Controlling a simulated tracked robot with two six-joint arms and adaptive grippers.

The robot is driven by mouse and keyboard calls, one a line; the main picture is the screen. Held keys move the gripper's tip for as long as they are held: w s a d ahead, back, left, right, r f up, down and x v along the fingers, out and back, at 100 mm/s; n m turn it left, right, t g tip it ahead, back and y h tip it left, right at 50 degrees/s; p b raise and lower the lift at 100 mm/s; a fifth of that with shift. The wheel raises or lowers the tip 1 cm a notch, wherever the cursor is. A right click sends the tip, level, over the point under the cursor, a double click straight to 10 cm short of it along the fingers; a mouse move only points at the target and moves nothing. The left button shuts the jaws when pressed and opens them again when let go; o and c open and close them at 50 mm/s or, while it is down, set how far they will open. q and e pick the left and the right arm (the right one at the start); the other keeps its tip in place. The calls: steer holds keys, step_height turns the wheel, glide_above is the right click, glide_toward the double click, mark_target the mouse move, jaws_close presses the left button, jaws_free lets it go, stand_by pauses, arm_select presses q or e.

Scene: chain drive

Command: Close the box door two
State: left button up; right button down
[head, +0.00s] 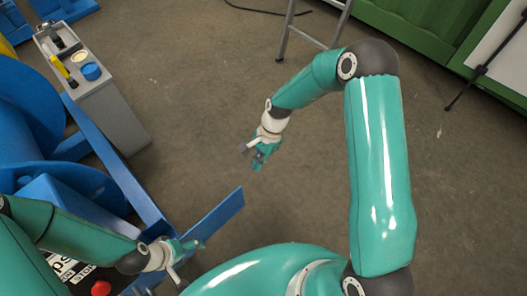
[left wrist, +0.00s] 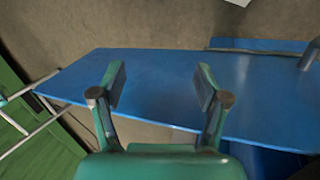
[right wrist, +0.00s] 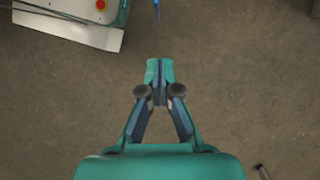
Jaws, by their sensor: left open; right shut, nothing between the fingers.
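A flat blue door panel (head: 222,212) sticks out at an angle over the floor beside the blue machine frame (head: 120,170). It fills the middle of the left wrist view as a wide blue sheet (left wrist: 155,75). My left gripper (head: 192,245) is at the near end of this panel; in the left wrist view its open fingers (left wrist: 160,85) lie in front of the blue surface, and I cannot tell whether they touch it. My right gripper (head: 260,158) is shut and empty, above bare floor beyond the panel. Its closed fingertips (right wrist: 159,65) show in the right wrist view.
A control box with a red button (head: 101,288) is at the lower left. A ladder (head: 315,30) and green container (head: 430,40) are at the back. The middle floor is clear.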

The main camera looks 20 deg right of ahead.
arm_select(q)
steer(key=shift+r+p, duration=0.4)
steer(key=shift+r, duration=0.05)
arm_select(e)
steer(key=s+a+f, duration=0.1)
steer(key=a+f, duration=0.2)
steer(key=a, duration=0.2)
steer(key=shift+s, duration=0.4)
